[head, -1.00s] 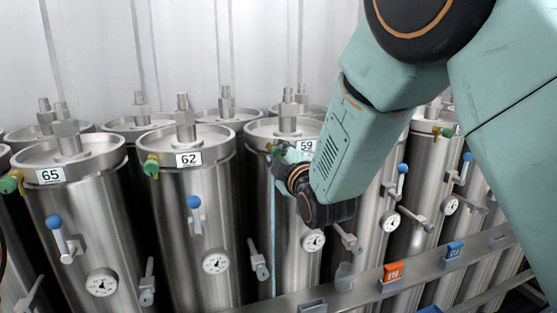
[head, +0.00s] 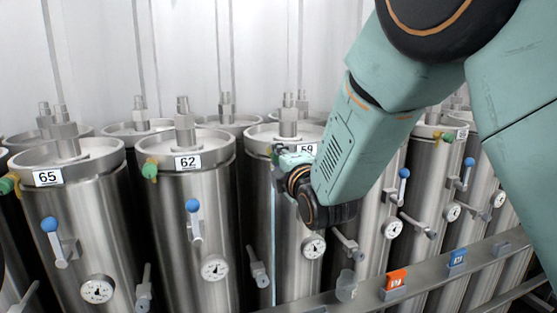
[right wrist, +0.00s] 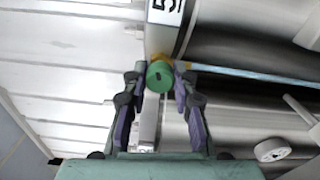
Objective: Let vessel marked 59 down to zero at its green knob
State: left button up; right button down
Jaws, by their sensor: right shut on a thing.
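The vessel marked 59 (head: 292,262) is a steel cylinder in the middle of the head view, with its label (head: 308,149) at the rim partly covered by my arm. Its gauge (head: 313,247) sits low on the front; its reading is too small to tell. My right gripper (head: 281,154) is at the rim, just left of the label. In the right wrist view, the fingertips of my right gripper (right wrist: 160,78) are shut on the green knob (right wrist: 159,76), one on each side. The front of the vessel below the rim is partly hidden by my wrist. My left gripper is out of view.
Vessels 62 (head: 188,200) and 65 (head: 68,205) stand to the left, with blue-tipped levers and gauges. More vessels stand to the right and behind.

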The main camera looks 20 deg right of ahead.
jog(key=shift+r, duration=0.2)
jog(key=c, duration=1.4)
grip_release()
jog(key=o, duration=0.3)
jog(key=shift+w+d+f, duration=0.1)
jog(key=shift+w+f, duration=0.05)
jog(key=shift+f, duration=0.05)
jog(key=shift+o, duration=0.2)
jog(key=s, duration=1.2)
jog(key=shift+d, duration=0.15)
jog(key=shift+s, duration=0.15)
